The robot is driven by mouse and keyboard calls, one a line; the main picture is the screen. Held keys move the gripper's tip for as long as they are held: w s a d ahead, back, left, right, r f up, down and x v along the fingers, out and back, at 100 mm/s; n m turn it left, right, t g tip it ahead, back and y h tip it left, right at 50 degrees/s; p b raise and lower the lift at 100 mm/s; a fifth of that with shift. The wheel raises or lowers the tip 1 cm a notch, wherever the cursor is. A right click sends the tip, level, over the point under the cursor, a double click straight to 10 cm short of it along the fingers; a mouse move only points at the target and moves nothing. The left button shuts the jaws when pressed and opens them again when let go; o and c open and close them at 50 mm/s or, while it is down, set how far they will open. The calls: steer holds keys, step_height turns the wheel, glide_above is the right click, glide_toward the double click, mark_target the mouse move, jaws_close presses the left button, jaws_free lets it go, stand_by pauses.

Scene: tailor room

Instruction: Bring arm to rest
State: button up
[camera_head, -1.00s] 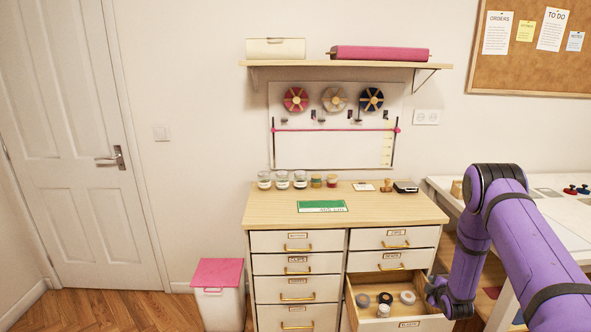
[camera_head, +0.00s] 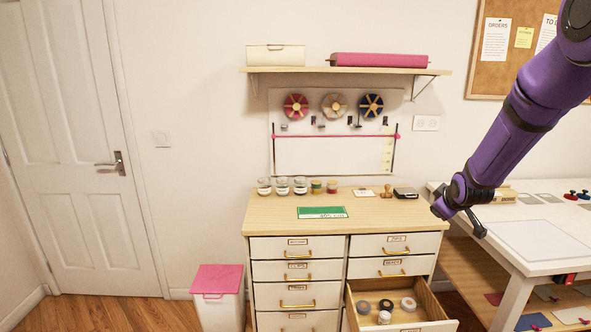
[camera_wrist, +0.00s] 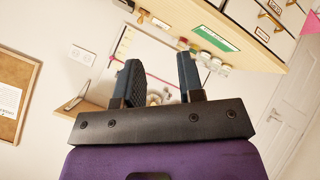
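My purple arm reaches in from the upper right of the head view. My gripper (camera_head: 460,218) hangs in the air between the drawer cabinet and the white table, above the open drawer's level. In the wrist view my gripper (camera_wrist: 158,82) has its two dark fingers apart with nothing held between them. The wall and the pegboard show past the fingers in a tilted view.
A drawer cabinet (camera_head: 270,222) has one lower drawer (camera_head: 412,315) pulled out, with several rolls inside. A white table (camera_head: 515,250) stands at right. Jars, a green card (camera_head: 322,212) and a stamp (camera_head: 387,191) lie on the cabinet. A pink-lidded bin (camera_head: 216,280) stands left.

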steer(key=s+a+r+m+g, duration=0.1)
steer(key=s+a+r+m, duration=0.15)
steer(key=s+r, duration=0.6)
steer(key=s+a+r+m+g, duration=0.1)
steer(key=s+a+r, duration=0.3)
steer(key=s+r, duration=0.45)
steer(key=s+a+m+g, duration=0.1)
steer(key=s+a+m, duration=0.1)
steer(key=s, duration=1)
steer(key=s+a+r+m+g+y, duration=0.1)
steer(key=s+a, duration=0.1)
steer(key=s, duration=1.1)
steer(key=shift+a+r+m+y, duration=0.25)
steer(key=shift+a+m+y, duration=0.05)
steer(key=shift+a+m, duration=0.1)
